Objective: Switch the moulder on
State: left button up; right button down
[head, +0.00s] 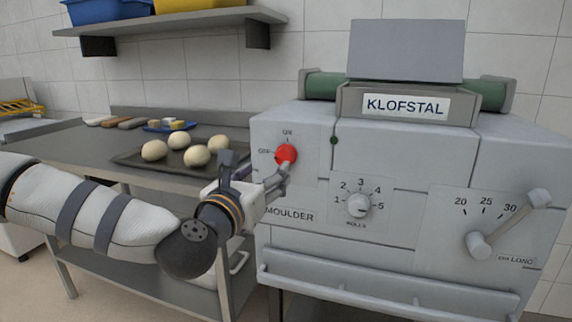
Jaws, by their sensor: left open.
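The moulder (390,160) is a large grey machine with a KLOFSTAL sign and the word MOULDER on its front. Its red switch knob (286,153) sits at the upper left of the front panel, with ON marked above it and OFF to its left. I cannot tell which mark the knob points to. My left gripper (283,174) is open, its fingertips close at the lower edge of the red knob. I cannot tell whether they touch it. A small dark green lamp (333,140) is to the right of the knob. My right gripper is not in view.
A rolls dial (359,205) and a lever (510,222) are on the moulder's front. A dark tray (128,159) with several dough balls lies on the steel table (60,143) behind my left arm. A wall shelf (170,22) holds blue and yellow bins.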

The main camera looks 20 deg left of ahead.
aim_at(283, 157)
pick_arm(q)
jog(key=w, duration=1)
jog(key=shift+w+d+f, duration=0.1)
jog(key=shift+w+d, duration=0.05)
jog(key=shift+w, duration=0.05)
jog(key=c, duration=1.2)
